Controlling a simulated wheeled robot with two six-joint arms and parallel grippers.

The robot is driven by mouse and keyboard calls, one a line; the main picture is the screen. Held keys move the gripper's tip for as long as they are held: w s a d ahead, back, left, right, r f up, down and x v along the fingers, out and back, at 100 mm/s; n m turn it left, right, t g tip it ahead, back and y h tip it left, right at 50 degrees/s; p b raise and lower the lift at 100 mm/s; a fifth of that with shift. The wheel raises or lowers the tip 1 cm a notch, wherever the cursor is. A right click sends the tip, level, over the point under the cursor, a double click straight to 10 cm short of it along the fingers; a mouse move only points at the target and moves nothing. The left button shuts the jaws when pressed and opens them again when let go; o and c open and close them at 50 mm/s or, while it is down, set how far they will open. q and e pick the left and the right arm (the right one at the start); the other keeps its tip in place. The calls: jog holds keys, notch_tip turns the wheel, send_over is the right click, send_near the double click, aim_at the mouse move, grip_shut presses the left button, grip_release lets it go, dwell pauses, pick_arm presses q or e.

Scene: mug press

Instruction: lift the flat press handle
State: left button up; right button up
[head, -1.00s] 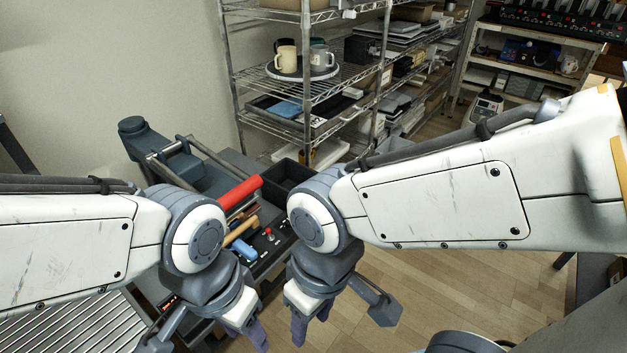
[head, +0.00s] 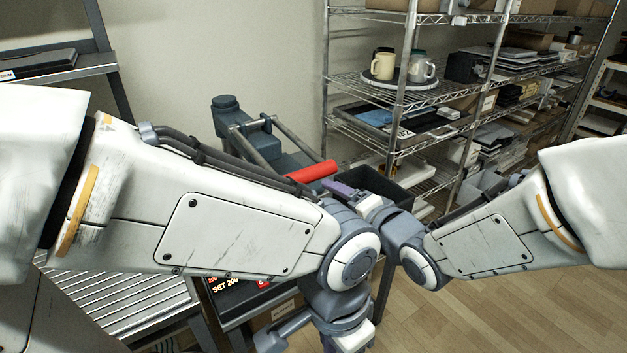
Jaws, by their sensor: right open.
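The flat press (head: 226,118) is a dark grey machine with two metal arm bars, left of the shelf rack. Its red cylindrical handle (head: 313,171) shows above my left forearm. My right gripper (head: 342,188) has purple fingers pointing left, just below and right of the handle's right end. It is open and holds nothing that I can see. Whether a finger touches the handle is unclear. My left gripper (head: 345,335) hangs at the bottom centre, away from the handle, with its fingertips cut off by the frame. My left arm hides much of the press front.
A dark open bin (head: 372,184) stands right behind my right gripper. A wire shelf rack (head: 409,85) holds a tray with a cream mug (head: 383,65) and a grey mug (head: 422,68). A ribbed metal surface (head: 120,300) lies at lower left. Wooden floor is clear at lower right.

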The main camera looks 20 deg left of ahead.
jog(key=y, duration=0.1)
jog(key=a+m+y, duration=0.1)
jog(key=a+m+b, duration=0.1)
jog(key=shift+w+a+r+y, duration=0.15)
jog(key=shift+w+r+y, duration=0.1)
jog(key=shift+r+y, duration=0.15)
jog(key=shift+w+a+r, duration=0.1)
jog(key=shift+a+r, duration=0.05)
jog(key=shift+a, duration=0.05)
jog(key=r+x, duration=0.1)
jog(key=x, duration=0.9)
jog(key=shift+f+p, duration=0.3)
jog(key=shift+p, duration=0.15)
jog(key=shift+c, duration=0.2)
grip_shut()
